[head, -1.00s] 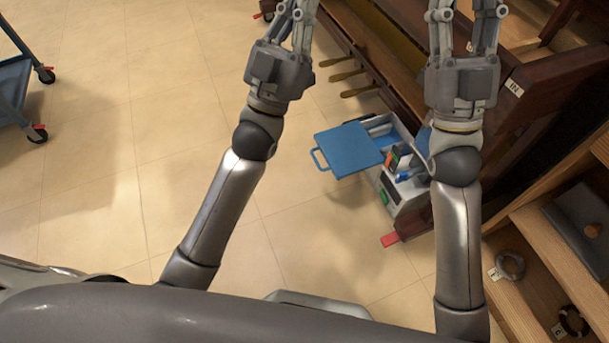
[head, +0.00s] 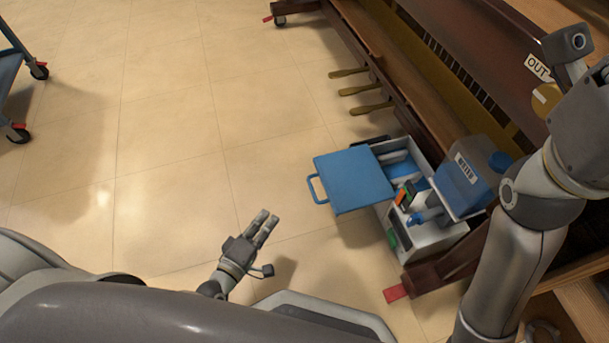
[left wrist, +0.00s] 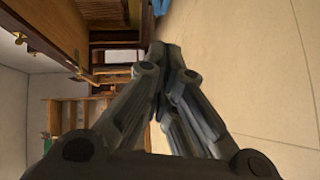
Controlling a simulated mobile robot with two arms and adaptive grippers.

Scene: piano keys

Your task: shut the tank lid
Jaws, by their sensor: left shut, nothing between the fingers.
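A grey-and-white box (head: 436,240) sits low by the piano. A flat blue lid-like panel with a loop handle (head: 353,180) sticks out level from its left side. A blue tank labelled WATER (head: 467,178) with a blue cap (head: 500,161) stands at the box's right side. I cannot tell whether the panel is the tank lid. My left gripper (head: 268,221) is shut and empty, apart from the box, to its lower left; its fingers meet in the left wrist view (left wrist: 168,52). My right gripper (head: 575,60) is at the upper right, its fingers partly out of frame.
Small coloured items (head: 405,195) lie in the open box. Brass piano pedals (head: 360,92) stick out above it. A sign reads OUT (head: 537,67) on the piano. A blue cart (head: 12,95) stands far left. The tiled floor (head: 165,150) between is clear.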

